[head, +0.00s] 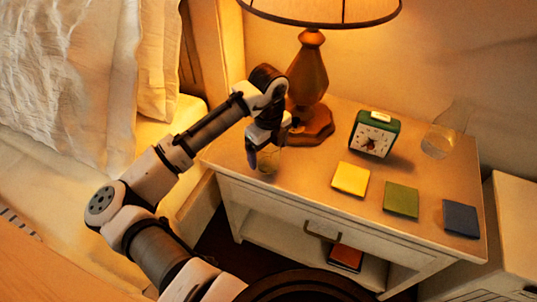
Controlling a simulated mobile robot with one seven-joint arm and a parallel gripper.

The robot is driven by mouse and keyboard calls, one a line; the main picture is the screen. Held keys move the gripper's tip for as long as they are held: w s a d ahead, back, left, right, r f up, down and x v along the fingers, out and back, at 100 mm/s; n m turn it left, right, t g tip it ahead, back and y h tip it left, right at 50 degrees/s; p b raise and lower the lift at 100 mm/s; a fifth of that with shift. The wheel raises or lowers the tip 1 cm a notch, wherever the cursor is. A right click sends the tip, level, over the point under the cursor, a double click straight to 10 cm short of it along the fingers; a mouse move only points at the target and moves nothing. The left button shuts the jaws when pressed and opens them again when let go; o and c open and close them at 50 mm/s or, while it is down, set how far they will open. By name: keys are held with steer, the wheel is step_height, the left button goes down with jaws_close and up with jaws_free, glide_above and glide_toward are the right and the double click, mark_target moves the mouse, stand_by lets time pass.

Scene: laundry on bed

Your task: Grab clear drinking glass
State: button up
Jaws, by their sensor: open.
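A small clear drinking glass (268,163) stands at the left front of the nightstand top, faint against the wood. My gripper (261,153) points down at the glass from above, with its jaws open. One dark finger shows on the left, overlapping the glass's left side in the picture. The other finger and much of the glass's upper part are hard to make out, so I cannot tell whether the fingers stand around the glass or touch it.
A lamp (310,80) stands close behind my gripper. A green clock (374,134) and a clear carafe (443,132) stand to the right. Yellow (350,179), green (401,200) and blue (460,218) squares lie along the front. The bed (60,150) is at left.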

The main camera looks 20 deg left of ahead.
steer(key=shift+f, duration=0.1)
steer(key=shift+c, duration=0.4)
steer(key=c, duration=1.1)
